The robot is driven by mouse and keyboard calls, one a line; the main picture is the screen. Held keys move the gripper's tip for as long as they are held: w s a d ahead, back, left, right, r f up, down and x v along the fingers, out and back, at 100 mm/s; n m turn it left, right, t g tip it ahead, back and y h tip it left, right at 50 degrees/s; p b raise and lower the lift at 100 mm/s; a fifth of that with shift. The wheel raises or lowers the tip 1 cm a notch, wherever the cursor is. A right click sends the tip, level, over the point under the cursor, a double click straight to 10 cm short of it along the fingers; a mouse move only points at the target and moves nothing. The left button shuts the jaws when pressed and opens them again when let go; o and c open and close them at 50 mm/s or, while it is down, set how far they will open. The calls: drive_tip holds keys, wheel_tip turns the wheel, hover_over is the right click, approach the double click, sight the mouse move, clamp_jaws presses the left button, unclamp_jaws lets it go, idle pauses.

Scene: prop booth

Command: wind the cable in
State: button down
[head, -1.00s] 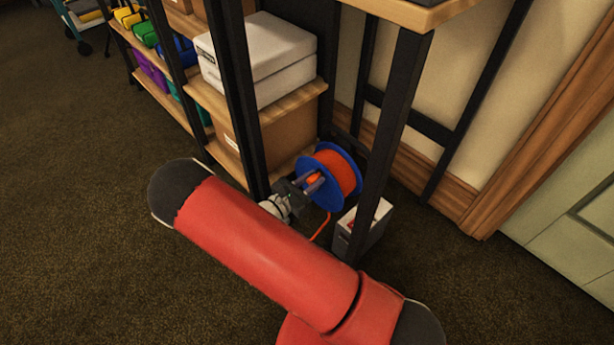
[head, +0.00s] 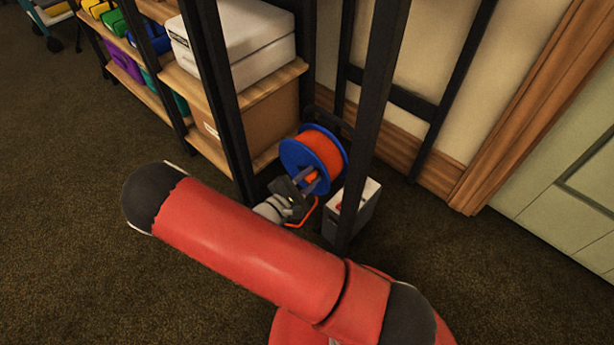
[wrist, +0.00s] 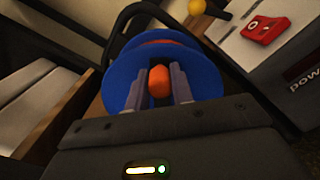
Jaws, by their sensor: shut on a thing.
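The cable reel has blue side discs (head: 291,152) and orange cable wound on its drum (head: 328,150). It stands on the floor beside the shelf. My gripper (head: 309,180) is at the reel's near face, shut on its orange crank knob (wrist: 159,82). In the wrist view one grey finger is on each side of the knob, with the blue disc (wrist: 122,80) behind. A loose length of orange cable (head: 304,219) shows below my gripper. Its far end is hidden behind my red arm.
A grey box (head: 363,205) with a red item (wrist: 270,28) on top stands close right of the reel. Black posts (head: 375,110) rise beside it. A shelf with a brown carton (head: 255,118) and white boxes (head: 235,45) is at left. Open carpet (head: 70,220) lies further left.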

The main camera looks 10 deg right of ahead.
drive_tip(key=shift+f, duration=0.1)
idle(0.5)
drive_tip(key=c, duration=1.2)
unclamp_jaws()
drive_tip(key=shift+s, duration=0.1)
drive_tip(key=v, duration=0.7)
drive_tip(key=shift+s+a+p, duration=0.2)
drive_tip(key=shift+a+p, duration=0.1)
